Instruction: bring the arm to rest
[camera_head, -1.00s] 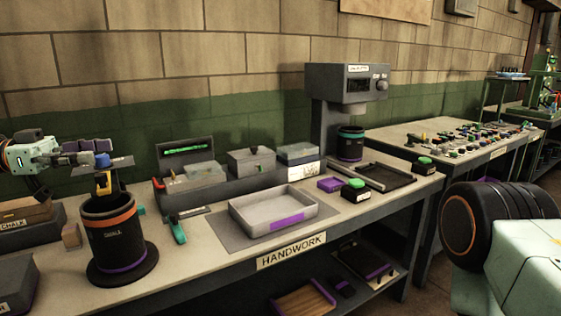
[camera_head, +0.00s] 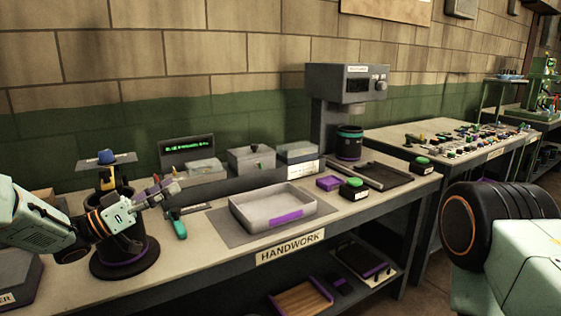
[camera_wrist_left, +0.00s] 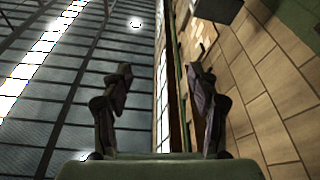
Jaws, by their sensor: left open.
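My left gripper (camera_head: 166,187) is open and empty. That view looks up at the ceiling and the brick wall. My right gripper is not in view.
A grey tray (camera_head: 240,214) lies on the HANDWORK bench. A green-handled tool (camera_head: 180,229) lies left of it. A blue-topped stand (camera_head: 106,157) rises behind my left arm.

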